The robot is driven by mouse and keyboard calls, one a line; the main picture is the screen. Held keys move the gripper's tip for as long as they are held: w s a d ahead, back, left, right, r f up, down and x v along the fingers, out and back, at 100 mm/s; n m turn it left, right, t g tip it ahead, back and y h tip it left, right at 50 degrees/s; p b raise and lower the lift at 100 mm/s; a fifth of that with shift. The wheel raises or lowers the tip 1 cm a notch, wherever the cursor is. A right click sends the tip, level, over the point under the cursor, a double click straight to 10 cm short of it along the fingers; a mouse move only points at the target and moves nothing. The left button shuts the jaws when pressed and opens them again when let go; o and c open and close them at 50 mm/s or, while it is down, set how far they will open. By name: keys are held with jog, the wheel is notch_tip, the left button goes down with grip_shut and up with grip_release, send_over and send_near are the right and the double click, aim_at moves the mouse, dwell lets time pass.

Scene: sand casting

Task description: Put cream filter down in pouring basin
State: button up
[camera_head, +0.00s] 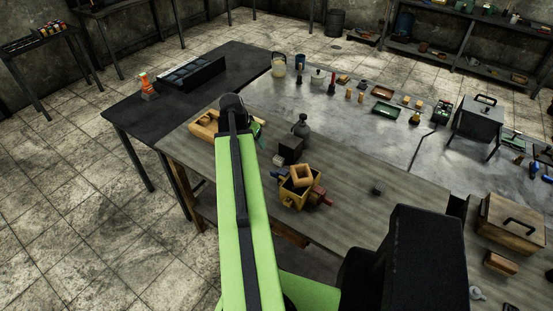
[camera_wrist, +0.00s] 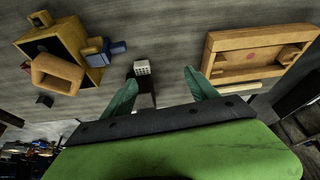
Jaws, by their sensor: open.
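A small pale block with dark holes (camera_wrist: 142,67), which looks like the cream filter, shows just past the left fingertip in the wrist view. A dark block (camera_wrist: 144,88) adjoins it.
A wooden tray (camera_wrist: 216,64) lies right of my gripper in the wrist view. In the head view, a black box (camera_head: 290,149) and grey bottle (camera_head: 301,127) stand behind the yellow box. Red and blue parts stick out from its sides. The wooden tabletop to its right is mostly clear.

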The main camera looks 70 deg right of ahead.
jog(key=s+d+m, duration=0.1)
jog(key=s+d, duration=0.1)
jog(key=s, duration=0.4)
jog(key=b, duration=1.6)
send_near(278, 159)
jog(key=x, duration=0.9)
jog(key=shift+s+d+f, duration=0.1)
jog(key=shift+d+f, duration=0.1)
jog(key=shift+f, duration=0.15)
jog(key=shift+r, duration=0.2)
grip_shut()
jog(key=shift+r+p, duration=0.6)
notch_tip(278, 159, up, 4)
jog(key=p, duration=0.4)
jog(key=shift+s+a+r, duration=0.1)
jog(key=shift+s, duration=0.05)
jog(key=s+a+r+p, duration=0.2)
jog(key=s+r+p, duration=0.3)
jog(key=s, duration=0.6)
jog(key=shift+r+p, duration=0.3)
jog(key=shift+p, duration=0.1)
